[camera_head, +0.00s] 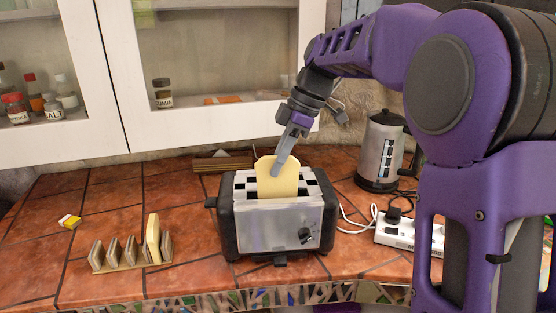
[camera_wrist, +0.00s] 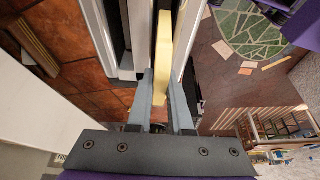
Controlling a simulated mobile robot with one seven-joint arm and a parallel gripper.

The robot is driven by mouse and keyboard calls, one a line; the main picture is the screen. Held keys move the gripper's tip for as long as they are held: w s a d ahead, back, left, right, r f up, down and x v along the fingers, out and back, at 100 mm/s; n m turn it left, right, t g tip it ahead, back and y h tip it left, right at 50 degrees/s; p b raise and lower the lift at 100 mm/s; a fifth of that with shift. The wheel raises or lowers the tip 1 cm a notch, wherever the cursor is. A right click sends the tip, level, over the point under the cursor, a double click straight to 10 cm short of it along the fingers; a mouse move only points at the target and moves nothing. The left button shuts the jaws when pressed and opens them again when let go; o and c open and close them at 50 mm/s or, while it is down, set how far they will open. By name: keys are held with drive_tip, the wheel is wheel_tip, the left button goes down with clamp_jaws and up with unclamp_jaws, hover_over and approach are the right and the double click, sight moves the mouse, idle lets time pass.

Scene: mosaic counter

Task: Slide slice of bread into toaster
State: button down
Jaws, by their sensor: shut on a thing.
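A pale yellow slice of bread (camera_head: 283,185) stands upright at the toaster's top in the head view. Its lower edge meets the front slot area, and how deep it sits is hard to tell. The black and silver toaster (camera_head: 270,227) stands on the tiled counter. My gripper (camera_head: 275,171) reaches down from the upper right and is shut on the slice's upper part. In the wrist view, the slice (camera_wrist: 163,45) shows edge-on between the gripper fingers (camera_wrist: 163,82), lined up along a toaster slot.
A toast rack (camera_head: 130,264) with a second yellow slice (camera_head: 153,238) stands left of the toaster. A kettle (camera_head: 382,150) and a power strip (camera_head: 408,235) with cables are at right. White cabinets (camera_head: 215,130) hang behind. Counter at the left is mostly clear.

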drive_tip(key=shift+f+b, duration=0.45)
drive_tip(key=shift+f, duration=0.3)
drive_tip(key=shift+f, duration=0.15)
drive_tip(key=c, duration=1)
unclamp_jaws()
drive_tip(key=o, duration=0.5)
drive_tip(key=shift+o, duration=0.2)
drive_tip(key=p+v, duration=0.3)
drive_tip(key=v, duration=1.4)
drive_tip(key=shift+r, duration=0.25)
